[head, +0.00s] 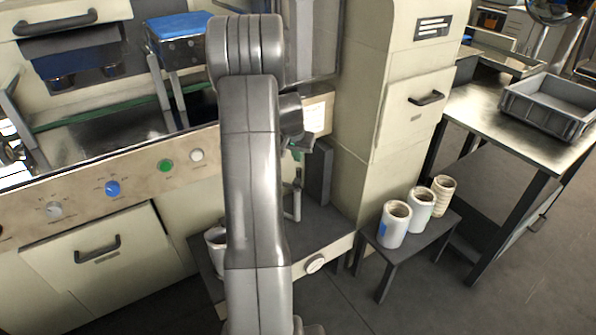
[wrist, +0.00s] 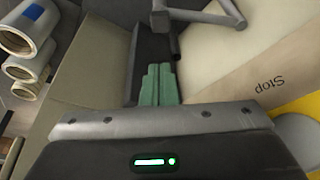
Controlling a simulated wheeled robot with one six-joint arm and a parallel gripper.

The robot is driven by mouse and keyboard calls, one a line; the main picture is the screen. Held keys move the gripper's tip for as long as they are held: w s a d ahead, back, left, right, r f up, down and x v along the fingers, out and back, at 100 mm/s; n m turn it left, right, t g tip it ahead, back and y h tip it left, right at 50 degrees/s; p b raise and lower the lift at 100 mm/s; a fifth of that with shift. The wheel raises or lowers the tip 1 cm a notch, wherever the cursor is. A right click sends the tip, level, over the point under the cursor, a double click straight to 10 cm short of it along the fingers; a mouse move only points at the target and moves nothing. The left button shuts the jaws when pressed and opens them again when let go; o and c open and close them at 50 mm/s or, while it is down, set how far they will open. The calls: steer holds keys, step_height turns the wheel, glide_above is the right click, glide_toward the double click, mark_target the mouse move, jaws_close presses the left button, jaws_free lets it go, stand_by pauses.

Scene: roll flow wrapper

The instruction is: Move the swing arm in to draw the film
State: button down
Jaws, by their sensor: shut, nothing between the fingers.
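My gripper shows in the wrist view as two green fingers (wrist: 159,84) pressed together, with nothing between them. In the head view its greenish tip (head: 299,148) shows just right of my arm, by the machine's recess. A grey jointed bar, which looks like the swing arm (wrist: 203,17), lies beyond the fingertips in the wrist view, apart from them. In the head view a thin grey upright piece of it (head: 297,200) shows above the dark shelf. A white roll (head: 215,250) on that shelf is mostly hidden by my arm; I cannot make out the film's path.
Several pale rolls stand on a small stool (head: 384,262) to the right. A metal table (head: 480,125) holds a grey crate (head: 550,105). The wrapper's front panel (head: 130,190) has knobs and buttons. A tall cream cabinet (head: 375,75) stands close right of my arm.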

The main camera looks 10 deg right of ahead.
steer(key=b+x, duration=0.2)
steer(key=x, duration=0.8)
stand_by(0.3)
